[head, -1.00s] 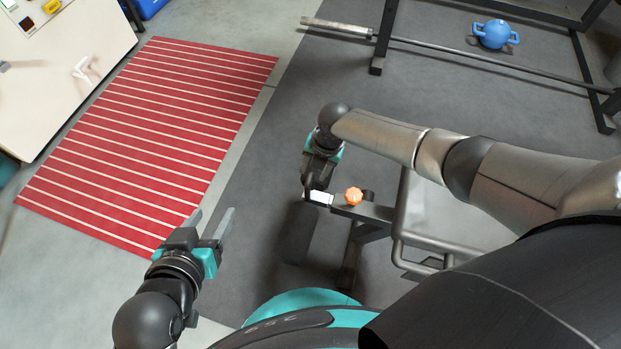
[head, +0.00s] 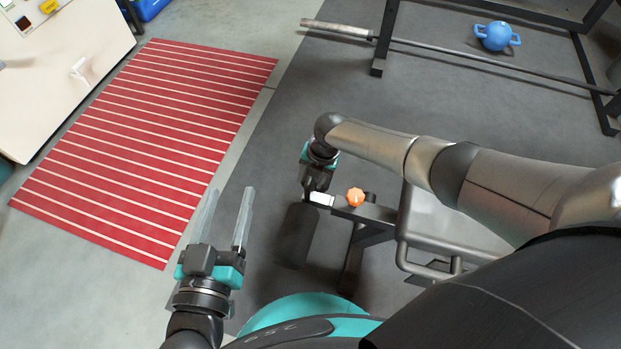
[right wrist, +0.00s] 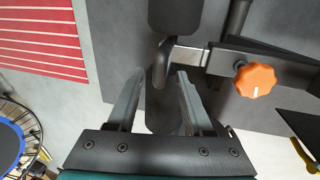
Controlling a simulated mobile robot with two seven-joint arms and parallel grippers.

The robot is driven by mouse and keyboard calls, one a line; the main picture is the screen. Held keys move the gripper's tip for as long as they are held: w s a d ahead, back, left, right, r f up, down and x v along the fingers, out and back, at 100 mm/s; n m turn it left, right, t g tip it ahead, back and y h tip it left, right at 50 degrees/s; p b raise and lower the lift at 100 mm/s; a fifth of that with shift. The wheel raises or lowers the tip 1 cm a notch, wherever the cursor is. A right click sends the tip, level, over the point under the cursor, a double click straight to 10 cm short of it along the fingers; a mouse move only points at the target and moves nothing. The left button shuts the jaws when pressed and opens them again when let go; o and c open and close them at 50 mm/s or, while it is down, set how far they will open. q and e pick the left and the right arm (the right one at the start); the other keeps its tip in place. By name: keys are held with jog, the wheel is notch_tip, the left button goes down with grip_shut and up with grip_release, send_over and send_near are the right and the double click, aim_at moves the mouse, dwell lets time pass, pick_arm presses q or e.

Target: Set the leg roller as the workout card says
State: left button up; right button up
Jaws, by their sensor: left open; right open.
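The leg roller's black foam pad (head: 297,236) hangs beside the bench end in the head view; black pads also show in the right wrist view (right wrist: 175,14). A bright metal tube (head: 321,198) slides out of the dark bench beam (head: 372,212), which carries an orange star knob (head: 355,197). The knob also shows in the right wrist view (right wrist: 255,80). My right gripper (right wrist: 161,74) is open, its fingertips either side of the bent grey roller bar (right wrist: 161,60); contact cannot be told. My left gripper (head: 229,192) is open and empty. No readable workout card shows.
A red striped mat (head: 150,140) lies at left, beside a pale table (head: 70,70). A barbell (head: 480,65) and a blue weight (head: 496,36) lie near the rack at the back. The grey floor mat between bench and rack is mostly clear.

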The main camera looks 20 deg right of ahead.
jog(key=shift+f, duration=0.2)
dwell(0.3)
grip_shut()
dwell(1.3)
